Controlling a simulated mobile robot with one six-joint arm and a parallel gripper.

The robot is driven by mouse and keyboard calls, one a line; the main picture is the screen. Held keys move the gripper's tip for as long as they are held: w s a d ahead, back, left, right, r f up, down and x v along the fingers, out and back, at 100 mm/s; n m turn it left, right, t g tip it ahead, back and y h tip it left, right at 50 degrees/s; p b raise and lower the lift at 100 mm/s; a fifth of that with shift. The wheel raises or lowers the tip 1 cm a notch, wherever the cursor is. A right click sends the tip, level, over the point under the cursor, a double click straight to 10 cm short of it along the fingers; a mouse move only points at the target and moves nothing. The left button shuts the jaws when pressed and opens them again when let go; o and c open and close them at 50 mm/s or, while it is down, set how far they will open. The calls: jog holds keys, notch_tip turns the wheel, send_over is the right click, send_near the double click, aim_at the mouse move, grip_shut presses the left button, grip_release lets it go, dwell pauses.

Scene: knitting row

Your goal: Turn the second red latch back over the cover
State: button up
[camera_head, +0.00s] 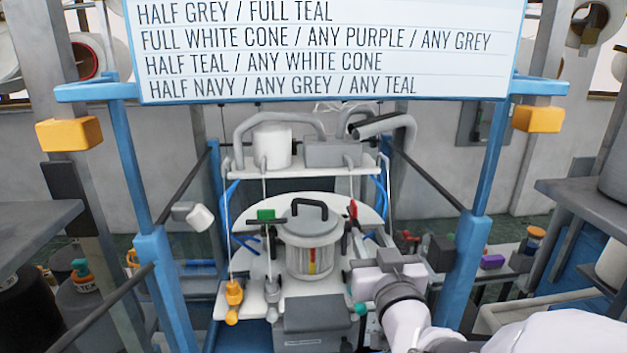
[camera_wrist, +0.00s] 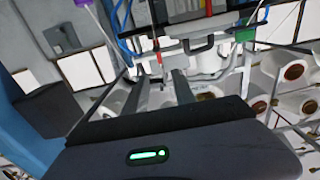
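The knitting cylinder (camera_head: 310,250) stands in the middle of the machine, with its grey cover (camera_head: 322,226) and black handle on top. A red latch (camera_head: 353,211) stands tilted beside the cover on the right. A small red part (camera_wrist: 158,50) shows in the wrist view; I cannot tell if it is the same latch. My gripper (camera_head: 385,262) is right of the cylinder and in front of the red latch, apart from it. In the wrist view, my gripper's (camera_wrist: 158,88) two grey fingers stand apart with nothing visibly held between them.
A green block (camera_head: 266,214) is left of the cover. Yellow-orange fittings (camera_head: 233,292) stand at the front left. A grey box (camera_head: 312,322) sits in front of the cylinder. Blue posts (camera_head: 466,265) flank the machine. A sign (camera_head: 320,50) hangs above.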

aim_at(356, 209)
jog(key=w+p, duration=0.3)
jog(key=w, duration=0.8)
jog(key=shift+w+a+p, duration=0.15)
jog(key=shift+w+p, duration=0.15)
jog(key=shift+w, duration=0.1)
jog(key=shift+s, duration=0.1)
grip_shut()
